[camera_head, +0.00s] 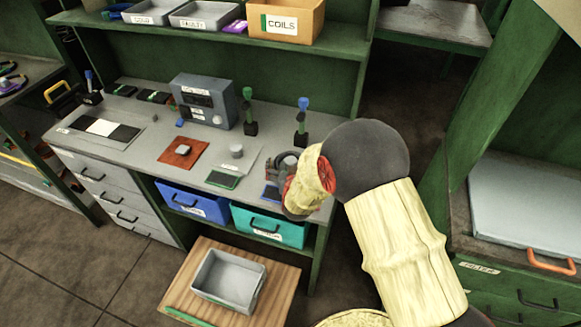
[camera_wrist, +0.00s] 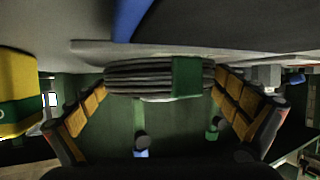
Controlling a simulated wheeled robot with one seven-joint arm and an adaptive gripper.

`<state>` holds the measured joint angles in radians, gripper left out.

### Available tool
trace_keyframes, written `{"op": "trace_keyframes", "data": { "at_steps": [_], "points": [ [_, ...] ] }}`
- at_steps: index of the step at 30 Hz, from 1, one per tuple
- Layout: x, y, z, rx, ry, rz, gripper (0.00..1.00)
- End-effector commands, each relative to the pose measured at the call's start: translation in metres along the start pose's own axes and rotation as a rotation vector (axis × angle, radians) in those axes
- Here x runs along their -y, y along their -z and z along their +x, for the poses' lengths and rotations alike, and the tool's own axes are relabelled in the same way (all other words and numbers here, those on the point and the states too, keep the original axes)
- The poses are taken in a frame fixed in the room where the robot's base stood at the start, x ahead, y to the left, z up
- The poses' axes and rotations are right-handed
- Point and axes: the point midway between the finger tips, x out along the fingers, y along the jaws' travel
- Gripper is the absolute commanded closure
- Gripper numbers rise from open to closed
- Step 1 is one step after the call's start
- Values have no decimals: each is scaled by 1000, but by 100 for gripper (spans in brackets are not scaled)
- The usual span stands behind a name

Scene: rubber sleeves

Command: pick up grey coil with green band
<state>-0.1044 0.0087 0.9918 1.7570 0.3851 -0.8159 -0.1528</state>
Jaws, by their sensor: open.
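The grey coil with a green band (camera_wrist: 150,78) shows in the wrist view between the two fingers of my gripper (camera_wrist: 160,88). Its ribbed loops face the camera, and the green band is right of its middle. The fingers are open on either side, with their tips close to the coil's ends; I cannot tell whether they touch it. In the head view my gripper (camera_head: 275,174) is low over the right end of the workbench. A dark grey ring shape (camera_head: 287,162) shows beside it, partly hidden by my arm.
On the workbench (camera_head: 140,137) stand a grey instrument box (camera_head: 203,100), a red-brown mat (camera_head: 183,152) and two upright tools, green-topped (camera_head: 249,110) and blue-topped (camera_head: 302,120). Blue (camera_head: 192,202) and teal (camera_head: 270,226) bins sit below. A grey tray (camera_head: 229,280) is on a wooden surface in front.

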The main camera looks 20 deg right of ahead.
Motion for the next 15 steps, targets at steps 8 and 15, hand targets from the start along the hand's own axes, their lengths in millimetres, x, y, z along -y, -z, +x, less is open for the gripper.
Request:
{"op": "trace_keyframes", "data": {
  "at_steps": [8,15],
  "points": [
    [0,1,1,0,0,0,3],
    [0,0,0,0,0,0,17]
  ]
}}
